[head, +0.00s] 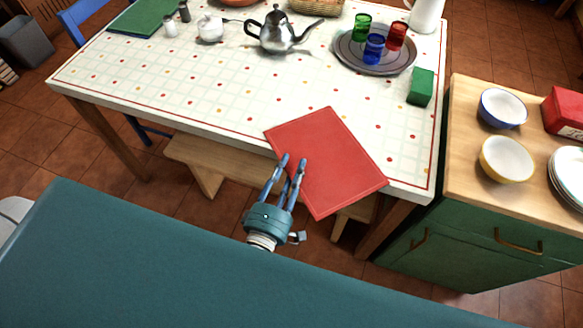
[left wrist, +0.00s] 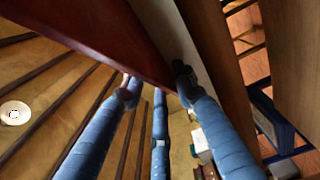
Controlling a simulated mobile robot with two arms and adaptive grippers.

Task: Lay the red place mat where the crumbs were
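The red place mat (head: 335,150) lies askew on the front of the table, with its near corner sticking out past the edge over the bench. My left gripper (head: 294,159) is at the mat's left side, its blue fingers spread with a gap between them. In the left wrist view, the mat's dark red face (left wrist: 100,35) fills the upper left and its edge runs by the spread fingertips (left wrist: 156,80). Whether they touch it I cannot tell. My right gripper is not in view. I cannot make out crumbs among the cloth's printed dots.
The patterned table (head: 180,80) holds a teapot (head: 277,30), a tray (head: 350,56) with coloured glasses, and a green block (head: 421,87). A bench (head: 215,160) stands below. A green cabinet (head: 480,240) with bowls is at right. The table's front left is clear.

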